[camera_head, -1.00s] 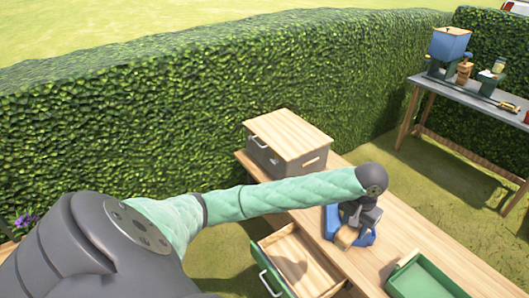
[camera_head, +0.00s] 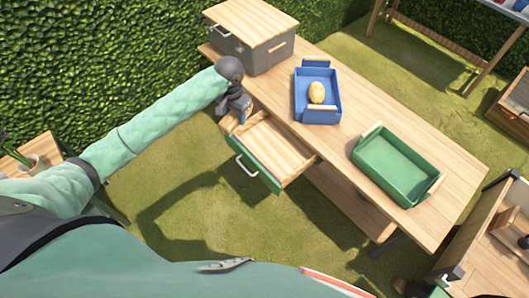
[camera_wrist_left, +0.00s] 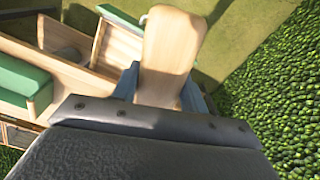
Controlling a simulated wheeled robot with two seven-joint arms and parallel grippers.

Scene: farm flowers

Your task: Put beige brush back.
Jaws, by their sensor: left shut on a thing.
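My left gripper (camera_head: 237,113) is shut on the beige brush, just left of the open drawer's back left corner. The brush's flat wooden body (camera_wrist_left: 170,50) sticks out between the blue fingers in the left wrist view. In the head view the brush is mostly hidden by the gripper. The open drawer (camera_head: 270,145) has a green front (camera_head: 257,172) with a light handle, and its visible floor looks empty. My right gripper is not in view.
The wooden table (camera_head: 345,148) carries a blue tray (camera_head: 318,116) with a yellowish potato-like thing (camera_head: 316,92), a green tray (camera_head: 395,165), and a grey box with a wooden lid (camera_head: 250,22). A plant (camera_head: 22,160) stands at far left. Hedges line the back.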

